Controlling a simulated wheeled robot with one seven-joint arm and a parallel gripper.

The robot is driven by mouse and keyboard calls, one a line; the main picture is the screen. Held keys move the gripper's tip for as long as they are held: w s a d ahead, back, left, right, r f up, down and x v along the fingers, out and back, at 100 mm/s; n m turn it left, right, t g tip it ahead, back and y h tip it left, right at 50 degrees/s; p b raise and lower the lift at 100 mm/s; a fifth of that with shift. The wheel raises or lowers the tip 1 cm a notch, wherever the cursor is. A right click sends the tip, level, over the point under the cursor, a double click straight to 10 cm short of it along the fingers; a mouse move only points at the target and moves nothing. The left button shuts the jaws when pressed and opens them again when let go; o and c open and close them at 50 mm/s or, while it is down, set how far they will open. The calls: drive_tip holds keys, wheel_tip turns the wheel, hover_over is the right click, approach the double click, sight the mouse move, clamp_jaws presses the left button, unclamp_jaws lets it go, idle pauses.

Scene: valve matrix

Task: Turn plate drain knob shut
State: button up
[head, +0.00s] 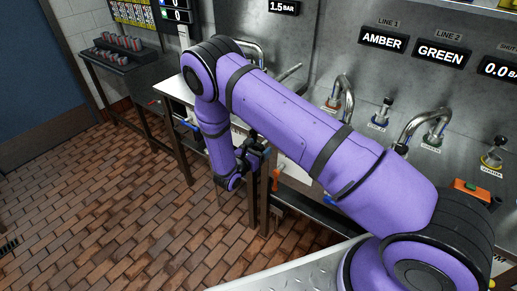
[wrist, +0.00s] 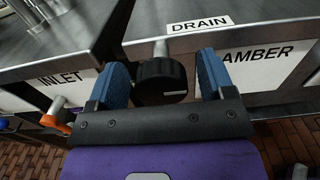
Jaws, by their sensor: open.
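The drain knob (wrist: 161,80) is a dark, ribbed round knob on a short metal stem in the wrist view, just below a white label reading DRAIN (wrist: 199,24). My gripper (wrist: 165,68) is open, with one blue fingertip on each side of the knob. The knob sits between the fingers, with a small gap visible on its right; contact on the left is unclear. In the head view my gripper (head: 252,153) is by the front edge of the bench, and the knob is hidden there by my arm.
Labels INLET (wrist: 62,80) and AMBER (wrist: 258,55) flank the knob on the bench front. An orange-handled valve (wrist: 55,122) is at lower left in the wrist view. Taps (head: 343,92) and displays line the steel wall. The brick floor (head: 110,215) at left is clear.

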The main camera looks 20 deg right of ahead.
drive_tip(key=shift+c, duration=0.3)
drive_tip(key=c, duration=0.9)
drive_tip(key=shift+o, duration=0.2)
drive_tip(key=shift+m, duration=0.3)
drive_tip(key=m, duration=0.3)
drive_tip(key=shift+s+m, duration=0.1)
drive_tip(key=shift+m, duration=0.2)
drive_tip(key=m, duration=0.4)
drive_tip(key=shift+d+f+m, duration=0.1)
drive_tip(key=shift+m, duration=0.2)
drive_tip(key=m, duration=0.4)
drive_tip(key=shift+s+f, duration=0.1)
drive_tip(key=shift+f+m, duration=0.1)
drive_tip(key=shift+m, duration=2.4)
